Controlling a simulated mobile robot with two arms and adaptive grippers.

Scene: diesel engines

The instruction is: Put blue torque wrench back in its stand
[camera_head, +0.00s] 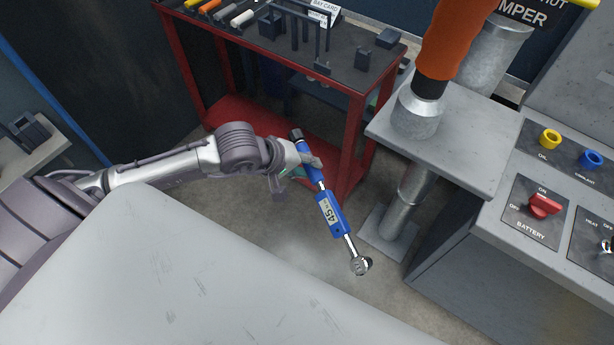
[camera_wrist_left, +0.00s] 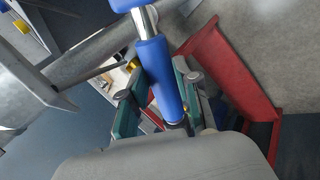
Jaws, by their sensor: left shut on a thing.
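The blue torque wrench (camera_head: 329,212) has a small display reading 45 and a silver ratchet head that points down and to the right. My left gripper (camera_head: 308,162) is shut on its blue handle, in the air in front of the red cart. In the left wrist view the blue handle (camera_wrist_left: 163,82) lies between the two green-padded fingers (camera_wrist_left: 158,100). A dark stand with upright posts (camera_head: 306,38) is on the cart's top, above and behind the wrench; I cannot tell for sure whether it is the wrench's stand. My right gripper is not in view.
The red cart (camera_head: 183,62) holds several coloured-handled tools and dark blocks. A grey surface (camera_head: 200,270) fills the front. Open floor lies below the wrench.

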